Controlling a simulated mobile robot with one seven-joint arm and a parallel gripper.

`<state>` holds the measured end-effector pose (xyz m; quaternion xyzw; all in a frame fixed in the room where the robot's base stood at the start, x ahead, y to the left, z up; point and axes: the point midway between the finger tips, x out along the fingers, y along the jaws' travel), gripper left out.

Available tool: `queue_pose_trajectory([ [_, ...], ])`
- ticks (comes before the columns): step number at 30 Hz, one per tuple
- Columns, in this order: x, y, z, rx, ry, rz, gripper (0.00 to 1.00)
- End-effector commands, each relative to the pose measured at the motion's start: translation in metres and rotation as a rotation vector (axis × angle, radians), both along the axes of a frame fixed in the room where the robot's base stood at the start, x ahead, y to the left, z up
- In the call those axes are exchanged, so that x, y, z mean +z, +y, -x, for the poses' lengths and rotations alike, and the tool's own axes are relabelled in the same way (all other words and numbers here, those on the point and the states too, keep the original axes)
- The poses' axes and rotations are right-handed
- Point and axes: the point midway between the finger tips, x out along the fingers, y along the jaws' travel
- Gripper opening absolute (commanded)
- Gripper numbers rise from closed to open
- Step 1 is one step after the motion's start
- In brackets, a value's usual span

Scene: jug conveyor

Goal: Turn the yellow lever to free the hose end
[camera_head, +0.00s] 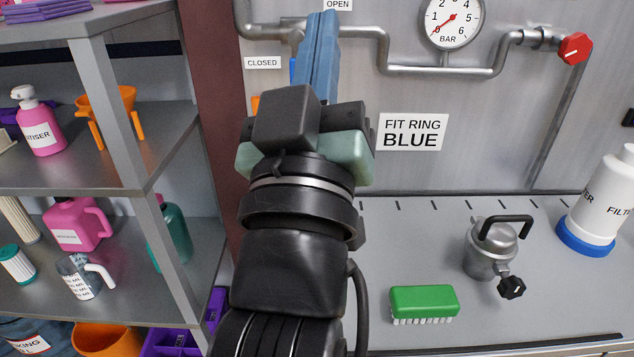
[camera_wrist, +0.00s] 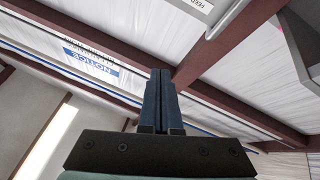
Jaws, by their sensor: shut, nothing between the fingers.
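My gripper (camera_head: 322,16) points up in front of the wall panel in the head view, its blue fingers together and empty. In the wrist view the closed fingers (camera_wrist: 160,74) point toward a roof. No yellow lever can be made out. An "OPEN" label (camera_head: 338,4) is at the top edge and a "CLOSED" label (camera_head: 262,62) is left of the fingers. A small blue piece (camera_head: 293,70) and an orange piece (camera_head: 256,104) show beside my gripper, mostly hidden behind it. I cannot tell what they belong to. No hose end is clearly visible.
Grey pipes (camera_head: 440,70) with a gauge (camera_head: 452,18) and red knob (camera_head: 575,48) run along the panel. A green brush (camera_head: 424,302), metal pot (camera_head: 489,250) and white jug (camera_head: 604,205) stand on the counter (camera_head: 400,235). Shelves (camera_head: 130,130) with bottles stand left.

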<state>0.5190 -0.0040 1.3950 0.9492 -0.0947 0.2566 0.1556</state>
Motion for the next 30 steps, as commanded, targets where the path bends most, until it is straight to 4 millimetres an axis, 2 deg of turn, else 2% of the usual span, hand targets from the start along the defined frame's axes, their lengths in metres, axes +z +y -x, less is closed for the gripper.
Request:
queue_pose_trajectory([
  [1, -0.078, 0.004, -0.023, -0.080, 0.121, 0.102, 0.00],
  [2, -0.112, 0.005, -0.033, -0.130, 0.183, 0.172, 0.00],
  [3, -0.157, 0.007, -0.043, -0.191, 0.263, 0.273, 0.00],
  [5, -0.223, 0.010, -0.052, -0.269, 0.375, 0.433, 0.00],
  [6, -0.264, 0.013, -0.055, -0.311, 0.441, 0.543, 0.00],
  [9, -0.348, 0.019, -0.053, -0.386, 0.567, 0.799, 0.00],
  [12, -0.404, 0.023, -0.047, -0.427, 0.641, 0.993, 0.00],
  [15, -0.431, 0.025, -0.042, -0.446, 0.675, 1.107, 0.00],
  [17, -0.438, 0.025, -0.040, -0.452, 0.684, 1.139, 0.00],
  [26, -0.438, 0.025, -0.040, -0.455, 0.687, 1.149, 0.00],
  [30, -0.437, 0.023, -0.046, -0.457, 0.686, 1.148, 0.00],
])
